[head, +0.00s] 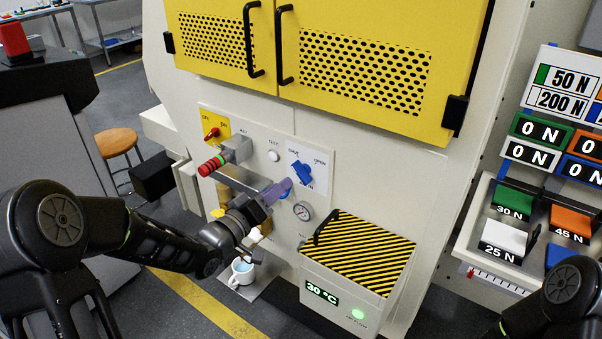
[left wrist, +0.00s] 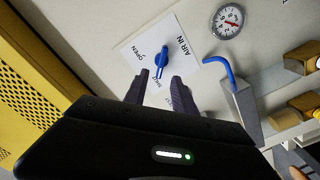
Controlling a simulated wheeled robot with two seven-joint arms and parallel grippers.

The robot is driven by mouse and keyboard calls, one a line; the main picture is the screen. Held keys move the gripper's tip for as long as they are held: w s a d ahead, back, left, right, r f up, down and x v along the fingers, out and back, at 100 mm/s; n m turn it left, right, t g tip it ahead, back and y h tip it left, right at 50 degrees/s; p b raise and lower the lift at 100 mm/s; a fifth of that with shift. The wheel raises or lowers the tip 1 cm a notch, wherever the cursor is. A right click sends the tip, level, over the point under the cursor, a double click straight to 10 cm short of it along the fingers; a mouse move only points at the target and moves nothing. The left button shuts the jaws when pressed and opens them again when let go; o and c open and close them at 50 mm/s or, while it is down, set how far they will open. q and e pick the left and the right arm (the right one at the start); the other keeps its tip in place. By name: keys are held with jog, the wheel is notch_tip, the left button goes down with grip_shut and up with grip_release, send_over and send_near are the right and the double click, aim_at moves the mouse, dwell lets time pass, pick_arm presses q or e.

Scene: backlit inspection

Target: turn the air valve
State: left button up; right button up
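The blue air valve handle (head: 303,173) sits on a white plate (head: 317,157) on the machine's front panel. In the left wrist view the valve handle (left wrist: 160,58) points at the SHUT mark, with OPEN to its left and AIR IN to its right. My left gripper (head: 284,187) reaches the panel just below and left of the handle. In the left wrist view my left gripper (left wrist: 161,76) is open, its two fingertips apart on either side of the handle's lower end. I cannot tell whether they touch it. My right gripper is out of view.
A pressure gauge (head: 302,211) is below the valve. A striped-lid box (head: 357,255) stands below right. A cup (head: 242,271) stands below my left gripper. Yellow perforated doors (head: 365,75) are above.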

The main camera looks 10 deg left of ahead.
aim_at(297, 173)
pick_arm(q)
jog(key=shift+x, duration=3.9)
jog(key=shift+a, duration=0.15)
grip_shut()
